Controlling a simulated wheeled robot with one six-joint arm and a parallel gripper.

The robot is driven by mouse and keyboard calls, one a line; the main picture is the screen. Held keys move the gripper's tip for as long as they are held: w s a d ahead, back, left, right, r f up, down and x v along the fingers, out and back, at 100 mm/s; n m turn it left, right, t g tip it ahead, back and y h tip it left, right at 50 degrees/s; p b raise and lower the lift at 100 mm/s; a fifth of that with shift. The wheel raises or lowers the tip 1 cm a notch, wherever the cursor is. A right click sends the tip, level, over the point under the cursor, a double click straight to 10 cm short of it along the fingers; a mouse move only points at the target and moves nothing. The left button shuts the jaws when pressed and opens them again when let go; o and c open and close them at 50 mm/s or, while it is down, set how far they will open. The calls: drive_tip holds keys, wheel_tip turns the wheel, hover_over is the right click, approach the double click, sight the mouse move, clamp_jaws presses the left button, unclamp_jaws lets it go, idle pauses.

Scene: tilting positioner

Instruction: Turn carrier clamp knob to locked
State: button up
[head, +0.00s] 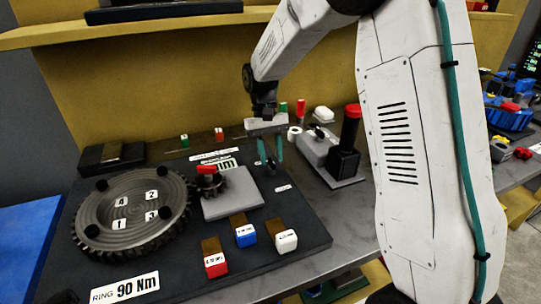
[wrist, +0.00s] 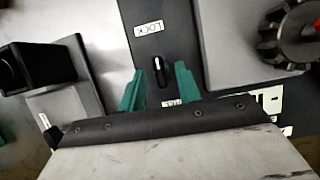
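The clamp knob (wrist: 158,72) is a small black knob with a white mark, seen in the wrist view. Its long side and mark run nearly up and down in the picture. A white LOCK label (wrist: 149,28) is above it; a second label (wrist: 172,103) below is partly hidden by my gripper. My gripper (wrist: 160,69) is open, with one green finger on each side of the knob and a gap on both sides. In the head view my gripper (head: 270,158) points down at the board; the knob cannot be made out there. I cannot tell the fingertips' height over the knob.
A grey raised plate (head: 232,203) with a small red-topped gear (head: 211,180) stands beside the knob. A large ring gear (head: 132,212) lies on the left of the dark board (head: 185,285). Red, blue and white blocks line the front. A grey fixture (head: 321,150) stands to the right.

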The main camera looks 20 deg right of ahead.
drive_tip(key=v, duration=0.7)
idle(0.3)
drive_tip(key=s, duration=0.1)
drive_tip(key=s+f, duration=0.1)
drive_tip(key=shift+s+d+f, duration=0.15)
drive_tip(key=shift+s+f, duration=0.05)
drive_tip(key=shift+s, duration=0.15)
drive_tip(key=s+d+r+t, duration=0.1)
drive_tip(key=s+r+t, duration=0.2)
drive_tip(key=s, duration=1.2)
drive_tip(key=s+d+r+t, duration=0.1)
drive_tip(key=s+r+t, duration=0.2)
drive_tip(key=s, duration=1.3)
drive_tip(key=shift+d+r, duration=0.25)
drive_tip(key=shift+r, duration=1)
drive_tip(key=shift+s, duration=0.1)
